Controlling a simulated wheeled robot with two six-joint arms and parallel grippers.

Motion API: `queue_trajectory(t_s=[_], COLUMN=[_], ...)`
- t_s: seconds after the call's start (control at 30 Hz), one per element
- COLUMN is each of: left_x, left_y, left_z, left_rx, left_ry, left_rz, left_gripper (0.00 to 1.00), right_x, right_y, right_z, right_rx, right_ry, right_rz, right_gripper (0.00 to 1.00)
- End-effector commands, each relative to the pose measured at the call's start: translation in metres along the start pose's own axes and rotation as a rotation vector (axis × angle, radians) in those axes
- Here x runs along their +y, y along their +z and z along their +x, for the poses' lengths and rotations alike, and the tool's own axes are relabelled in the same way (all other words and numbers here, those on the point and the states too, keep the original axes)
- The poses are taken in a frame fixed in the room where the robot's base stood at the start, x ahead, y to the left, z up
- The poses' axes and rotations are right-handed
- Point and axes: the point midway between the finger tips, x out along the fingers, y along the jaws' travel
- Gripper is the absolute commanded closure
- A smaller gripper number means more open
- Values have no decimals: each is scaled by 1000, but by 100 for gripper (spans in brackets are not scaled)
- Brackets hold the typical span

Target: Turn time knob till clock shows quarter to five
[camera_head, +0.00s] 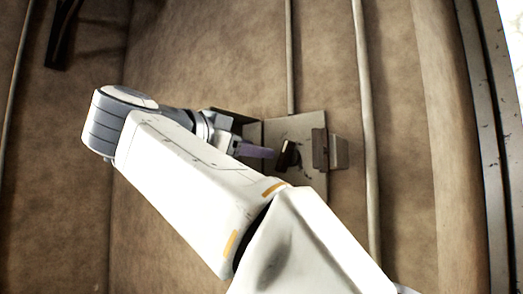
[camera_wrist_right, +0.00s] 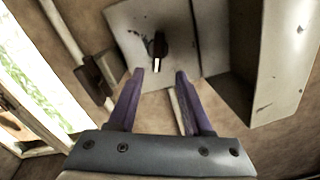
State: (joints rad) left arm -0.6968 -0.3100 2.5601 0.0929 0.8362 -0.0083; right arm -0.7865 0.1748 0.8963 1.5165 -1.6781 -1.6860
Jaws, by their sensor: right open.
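The dark time knob (camera_wrist_right: 158,48) sits on a pale wall plate (camera_wrist_right: 182,20) in the right wrist view. It is bar-shaped, with a light mark at its lower end. In the head view, the knob (camera_head: 288,155) stands out from the plate (camera_head: 302,128). My right gripper (camera_wrist_right: 159,73) is open, its purple fingers pointing toward the knob, with the knob seen just beyond the gap between the tips. In the head view, my right gripper (camera_head: 273,154) is close to the knob, partly hidden by my arm. I see no clock face or hands. My left gripper is not in view.
A box-like housing (camera_wrist_right: 265,62) sticks out to the right of the plate in the right wrist view. A small dark brown block (camera_wrist_right: 95,88) is at the plate's left. Vertical pipes (camera_head: 362,100) run along the brown wall. A window (camera_wrist_right: 30,80) is at the left.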

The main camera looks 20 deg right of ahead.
Motion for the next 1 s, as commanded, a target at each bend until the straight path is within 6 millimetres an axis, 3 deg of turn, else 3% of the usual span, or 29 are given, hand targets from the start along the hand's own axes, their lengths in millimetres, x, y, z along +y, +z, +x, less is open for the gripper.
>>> queue_trajectory(t_s=[0.4,0.6,0.9,0.97,1.0], left_x=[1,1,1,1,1], left_y=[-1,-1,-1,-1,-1], left_z=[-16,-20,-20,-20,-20], left_rx=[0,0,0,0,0], left_ry=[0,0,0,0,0], left_rz=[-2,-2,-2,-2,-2], left_gripper=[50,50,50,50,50], right_x=[5,4,3,3,3], right_y=[-5,-3,-2,-2,-2], right_z=[78,95,96,96,96], right_rx=[7,6,5,5,5], right_ry=[12,6,3,2,2], right_rz=[0,2,2,2,2], right_gripper=[50,50,50,69,84])
